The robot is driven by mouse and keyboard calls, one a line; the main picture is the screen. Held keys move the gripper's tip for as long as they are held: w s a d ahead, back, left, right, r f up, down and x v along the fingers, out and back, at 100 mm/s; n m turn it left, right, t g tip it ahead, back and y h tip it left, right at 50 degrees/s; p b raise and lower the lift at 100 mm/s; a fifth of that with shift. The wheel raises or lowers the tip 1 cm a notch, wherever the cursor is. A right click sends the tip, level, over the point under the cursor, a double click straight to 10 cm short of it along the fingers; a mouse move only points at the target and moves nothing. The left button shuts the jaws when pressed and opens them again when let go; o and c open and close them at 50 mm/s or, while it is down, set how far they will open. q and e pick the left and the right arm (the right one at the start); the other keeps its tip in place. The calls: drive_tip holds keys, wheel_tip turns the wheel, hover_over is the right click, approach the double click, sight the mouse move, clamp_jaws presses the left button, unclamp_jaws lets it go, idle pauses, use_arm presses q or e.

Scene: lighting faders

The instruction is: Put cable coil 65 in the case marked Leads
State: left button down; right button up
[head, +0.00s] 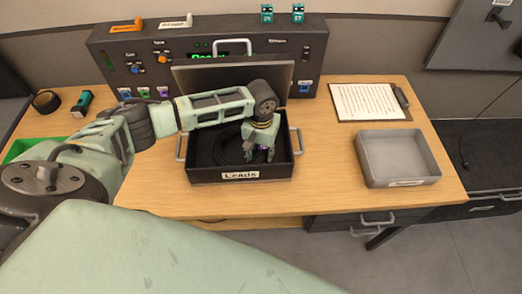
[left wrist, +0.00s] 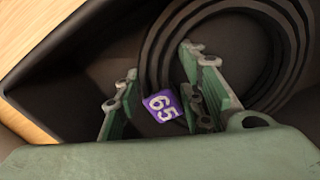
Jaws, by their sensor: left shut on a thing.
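The case marked Leads (head: 240,175) stands open near the table's front edge, with its label on the front wall and its lid raised behind. My left gripper (head: 258,150) reaches down inside it. In the left wrist view, the dark cable coil 65 (left wrist: 151,50) has a purple tag (left wrist: 162,106) reading 65. The tag lies between the fingers of my left gripper (left wrist: 160,85), which is shut on the coil within the case walls. The gripper hides part of the coil, and I cannot tell whether the coil touches the case floor. My right gripper is not in view.
A lighting console (head: 125,65) with faders stands behind the case. A grey tray (head: 366,160) and a clipboard (head: 368,101) lie to the right. A roll of dark tape (head: 46,102), a teal-and-black item (head: 82,103) and a green tray (head: 20,148) are at left.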

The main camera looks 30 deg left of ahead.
use_arm(q)
drive_tip(key=c, duration=1.2)
unclamp_jaws()
drive_tip(key=shift+o, duration=0.2)
wheel_tip(320, 180, up, 12)
drive_tip(key=b, duration=0.1)
